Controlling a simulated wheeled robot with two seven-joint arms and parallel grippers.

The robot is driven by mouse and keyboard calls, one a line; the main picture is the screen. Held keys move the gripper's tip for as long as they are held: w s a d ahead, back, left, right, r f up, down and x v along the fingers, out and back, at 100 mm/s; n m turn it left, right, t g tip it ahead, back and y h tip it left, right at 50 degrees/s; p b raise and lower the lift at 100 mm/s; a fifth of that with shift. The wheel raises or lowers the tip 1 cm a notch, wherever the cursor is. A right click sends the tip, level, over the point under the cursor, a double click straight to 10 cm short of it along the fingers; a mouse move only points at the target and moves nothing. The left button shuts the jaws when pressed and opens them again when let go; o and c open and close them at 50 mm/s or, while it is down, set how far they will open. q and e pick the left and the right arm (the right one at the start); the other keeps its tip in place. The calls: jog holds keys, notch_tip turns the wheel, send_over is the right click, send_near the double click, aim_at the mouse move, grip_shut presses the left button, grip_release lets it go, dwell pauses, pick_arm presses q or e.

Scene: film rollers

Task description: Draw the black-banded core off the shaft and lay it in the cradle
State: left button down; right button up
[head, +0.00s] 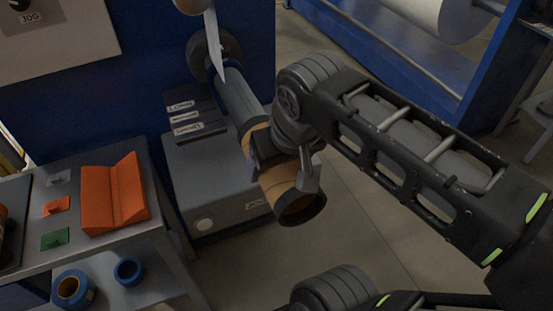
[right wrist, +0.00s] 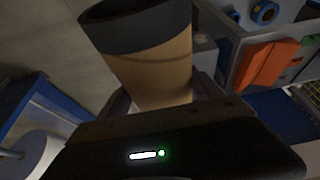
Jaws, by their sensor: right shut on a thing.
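The tan cardboard core (head: 284,184) with a black band at its near end sits in line with the grey shaft (head: 238,100) that sticks out from the blue machine. I cannot tell how far the shaft reaches inside it. My right gripper (head: 285,165) is shut across the core's middle and hides part of it. In the right wrist view the core (right wrist: 155,75) stands between my fingers, its dark banded end away from the palm. The orange V-shaped cradle (head: 112,192) is empty on the grey bench at left. My left gripper is out of view.
The grey bench (head: 150,245) holds small coloured cards (head: 55,240) beside the cradle. Open floor lies at right of the bench.

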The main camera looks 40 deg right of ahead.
jog(key=shift+s+a, duration=0.2)
jog(key=shift+s, duration=0.45)
jog(key=shift+s+a, duration=0.25)
jog(key=shift+s, duration=0.4)
jog(key=shift+s+a, duration=0.2)
jog(key=shift+s, duration=0.45)
jog(key=shift+s+b, duration=0.1)
jog(key=shift+b, duration=0.2)
jog(key=shift+s+a+b, duration=0.3)
jog(key=shift+s+a, duration=0.05)
jog(key=shift+s, duration=0.55)
jog(key=shift+s+a+b, duration=0.25)
jog(key=shift+s+a, duration=0.05)
jog(key=shift+s, duration=0.55)
